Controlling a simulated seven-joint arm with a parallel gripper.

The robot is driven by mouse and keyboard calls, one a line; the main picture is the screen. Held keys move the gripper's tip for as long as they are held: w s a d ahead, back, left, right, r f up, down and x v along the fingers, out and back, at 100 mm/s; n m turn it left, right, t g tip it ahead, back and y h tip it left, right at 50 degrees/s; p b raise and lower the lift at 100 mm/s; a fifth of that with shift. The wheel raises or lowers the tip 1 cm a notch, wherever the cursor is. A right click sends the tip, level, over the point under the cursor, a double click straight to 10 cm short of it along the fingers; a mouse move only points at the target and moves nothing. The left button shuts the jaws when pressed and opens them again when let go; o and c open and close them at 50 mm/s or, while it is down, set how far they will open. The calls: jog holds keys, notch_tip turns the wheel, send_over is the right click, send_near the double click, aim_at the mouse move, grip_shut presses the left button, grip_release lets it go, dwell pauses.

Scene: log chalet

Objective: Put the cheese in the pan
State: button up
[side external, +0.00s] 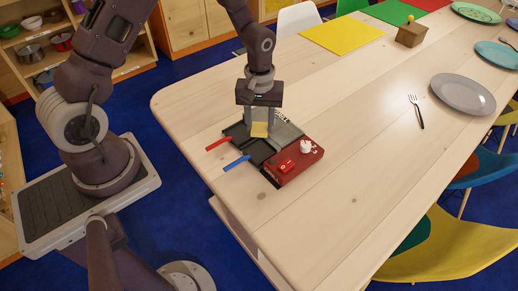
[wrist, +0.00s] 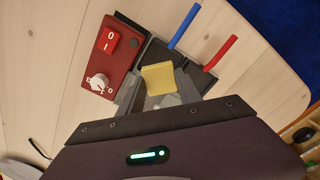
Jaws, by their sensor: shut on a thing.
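My gripper (side external: 259,115) is shut on the cheese (side external: 259,130), a small yellow square slice, and holds it over the raclette grill. The cheese also shows between the fingers in the wrist view (wrist: 158,78). Two small dark square pans lie side by side under it: one with a red handle (side external: 218,143), one with a blue handle (side external: 237,162). In the wrist view the blue handle (wrist: 185,26) and red handle (wrist: 221,52) point away from the cheese. The cheese hides part of the pans. I cannot tell whether it touches one.
The grill's red control box (side external: 294,167) carries a switch and a white knob on the right. A grey plate (side external: 463,93) and fork (side external: 416,110) lie farther right. A wooden block (side external: 411,34) and coloured mats are at the back. The wooden table around the grill is clear.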

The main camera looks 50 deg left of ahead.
notch_tip(320, 180, down, 9)
jog(key=shift+r, duration=0.15)
jog(key=o, duration=1.1)
jog(key=shift+c, duration=0.2)
notch_tip(320, 180, up, 12)
jog(key=shift+r, duration=0.1)
notch_tip(320, 180, up, 10)
jog(key=m+t, duration=0.1)
jog(key=m, duration=0.1)
send_over(260, 152)
jog(key=s, duration=0.2)
jog(key=s+d+r+m+t, duration=0.2)
jog(key=s+r+m, duration=0.1)
jog(key=s+r, duration=0.4)
jog(key=s+d+r+m+t, duration=0.2)
jog(key=s+r+m, duration=0.2)
jog(key=s, duration=0.9)
notch_tip(260, 152, up, 3)
jog(key=shift+f+t, duration=0.1)
jog(key=shift+t, duration=0.2)
